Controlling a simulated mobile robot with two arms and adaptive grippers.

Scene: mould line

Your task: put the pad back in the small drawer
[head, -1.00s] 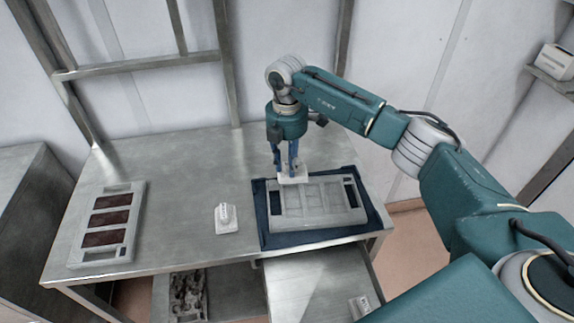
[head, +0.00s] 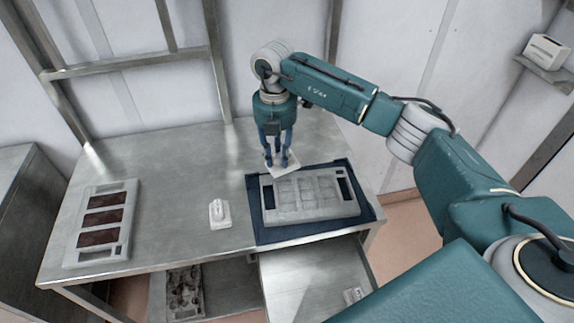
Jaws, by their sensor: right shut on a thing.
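My right gripper (head: 278,160) points down over the table, shut on a flat white piece that I take to be the pad (head: 284,169). The pad is tilted or turned and shows just behind the back left part of the grey mould. The fingers hide part of it. An open drawer (head: 302,283) is pulled out under the table's front right. A small pale item (head: 353,295) lies at its right side. My left gripper is not in view.
The grey mould (head: 312,211) lies on a dark blue mat (head: 262,234). A white piece with a raised grip (head: 219,214) stands left of the mat. Another mould with brown-filled compartments (head: 125,192) lies at the left. A dark mottled tray (head: 185,291) is below the table. The table's middle left (head: 165,190) is clear.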

